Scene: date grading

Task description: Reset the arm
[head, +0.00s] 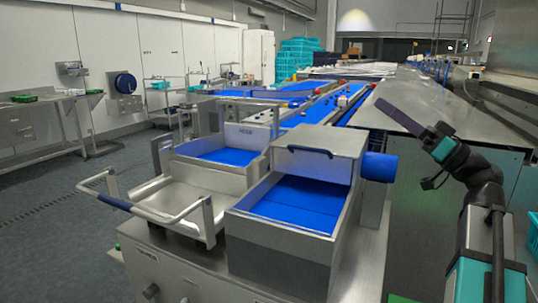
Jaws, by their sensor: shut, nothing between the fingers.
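My arm rises from the lower right of the head view, with a dark and teal forearm and a black wrist. My gripper (396,113) is at its end, pointing up and to the left, over the steel surface beside the conveyor. Its long dark fingers lie together, shut with nothing between them. The gripper is apart from everything around it. No date can be made out in its fingers.
A steel machine with a blue-lined bin (300,203) stands left of the arm. A steel tray (190,190) with a curved handle (147,210) is beside it. Blue conveyor belts (318,108) run back. A steel table (422,102) lies behind the gripper. Teal crates (294,58) stack far back.

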